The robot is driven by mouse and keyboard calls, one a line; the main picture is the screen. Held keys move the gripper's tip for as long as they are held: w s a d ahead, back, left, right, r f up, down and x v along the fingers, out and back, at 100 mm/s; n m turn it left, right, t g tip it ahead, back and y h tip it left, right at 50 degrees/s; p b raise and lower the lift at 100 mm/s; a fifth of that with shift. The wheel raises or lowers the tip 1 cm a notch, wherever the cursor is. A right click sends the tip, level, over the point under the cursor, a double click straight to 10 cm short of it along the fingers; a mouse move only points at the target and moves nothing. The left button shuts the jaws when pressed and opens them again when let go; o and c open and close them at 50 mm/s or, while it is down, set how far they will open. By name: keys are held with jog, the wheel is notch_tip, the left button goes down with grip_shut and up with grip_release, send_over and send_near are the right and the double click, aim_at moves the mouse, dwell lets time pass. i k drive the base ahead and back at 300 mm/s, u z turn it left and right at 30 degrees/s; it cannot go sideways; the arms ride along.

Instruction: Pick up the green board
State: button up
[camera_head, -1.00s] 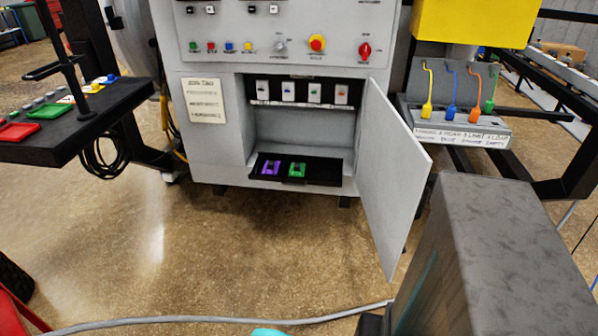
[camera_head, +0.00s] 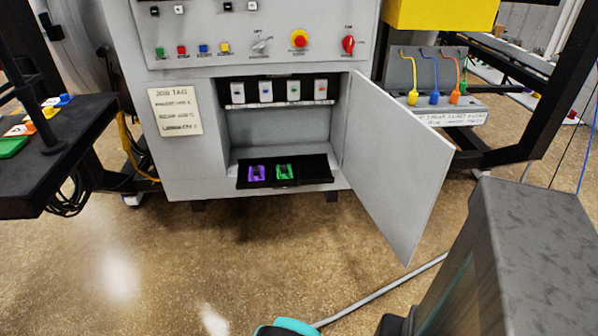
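The green board (camera_head: 284,172) lies on a black tray (camera_head: 314,170) at the bottom of the open cabinet in the grey furnace console. A purple board (camera_head: 256,174) lies just to its left on the same tray. Part of my own arm fills the lower right of the view, and a teal-and-black part of it shows at the bottom edge. My gripper's fingers are not in view.
The cabinet door (camera_head: 398,160) stands open to the right, sticking out toward me. A black table (camera_head: 62,170) is at the left. A grey cable (camera_head: 385,288) lies on the floor (camera_head: 190,260), which is otherwise clear before the cabinet.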

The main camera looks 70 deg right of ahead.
aim_at(284, 172)
jog(key=z, duration=0.65)
jog(key=i, duration=0.7)
jog(key=z, duration=0.25)
